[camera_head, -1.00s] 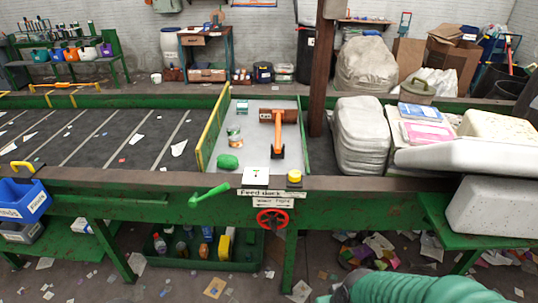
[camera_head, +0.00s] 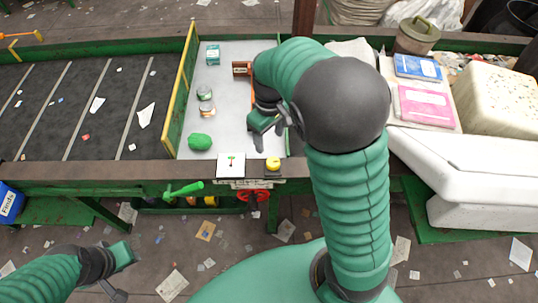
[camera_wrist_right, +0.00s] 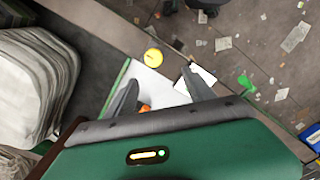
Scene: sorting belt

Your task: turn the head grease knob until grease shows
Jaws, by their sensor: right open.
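A round yellow knob (camera_head: 272,163) sits on the front rail of the feed deck, beside a white plate (camera_head: 231,170) with a small green mark. A red handwheel (camera_head: 252,195) is below the rail, partly hidden. I cannot tell for certain which one is the grease knob; no grease is discernible. My right gripper (camera_head: 272,122) is open and empty above the deck, behind the yellow knob. In the right wrist view the yellow knob (camera_wrist_right: 153,57) lies beyond the open fingers (camera_wrist_right: 160,85), apart from them. My left gripper (camera_head: 120,272) is low at the front left, its jaws unclear.
A green lever (camera_head: 184,189) sticks out left of the plate. Cans (camera_head: 205,93), a green lump (camera_head: 200,142) and a box (camera_head: 212,54) lie on the deck (camera_head: 225,125). Paper scraps litter the floor.

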